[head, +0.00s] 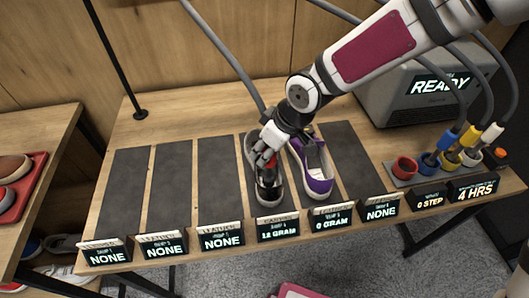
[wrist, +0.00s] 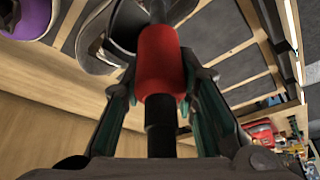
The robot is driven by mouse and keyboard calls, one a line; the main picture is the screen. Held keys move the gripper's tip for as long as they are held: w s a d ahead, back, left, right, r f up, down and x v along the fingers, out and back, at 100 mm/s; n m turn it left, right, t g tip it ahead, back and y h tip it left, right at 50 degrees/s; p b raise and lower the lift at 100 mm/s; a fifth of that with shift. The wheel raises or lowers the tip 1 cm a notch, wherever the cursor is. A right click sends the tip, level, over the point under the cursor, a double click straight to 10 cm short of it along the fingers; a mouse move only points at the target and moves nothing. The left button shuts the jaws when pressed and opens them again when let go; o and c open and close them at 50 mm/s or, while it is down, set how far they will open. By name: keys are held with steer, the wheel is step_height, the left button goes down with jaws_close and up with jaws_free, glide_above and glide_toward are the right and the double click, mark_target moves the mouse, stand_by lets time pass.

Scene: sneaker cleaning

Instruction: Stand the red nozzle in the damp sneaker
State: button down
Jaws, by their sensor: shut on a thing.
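My gripper (head: 266,156) is shut on the red nozzle (head: 272,163), over the grey-and-black canvas sneaker (head: 269,197) in the middle of the table. That sneaker's sign (head: 278,229) reads 12 GRAM. In the wrist view my gripper's fingers (wrist: 160,88) close on both sides of the red sleeve of the nozzle (wrist: 160,60), with black parts above and below it. The nozzle's far end lies by the opening of the grey sneaker (wrist: 90,40). I cannot tell whether the tip touches inside. The gripper hides part of the sneaker in the head view.
A purple sneaker (head: 318,178) stands close on the right, with a 0 GRAM sign (head: 331,217). The other dark mats are bare. At right are a red cup (head: 405,168) with no nozzle, blue, yellow and white nozzles in cups, and a grey machine (head: 385,112) reading READY.

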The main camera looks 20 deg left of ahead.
steer(key=shift+f, duration=0.6)
steer(key=shift+f, duration=0.15)
steer(key=c, duration=1.2)
jaws_free()
steer(key=shift+c, duration=0.2)
steer(key=p+v, duration=0.1)
steer(key=v, duration=1.1)
steer(key=shift+r, duration=0.25)
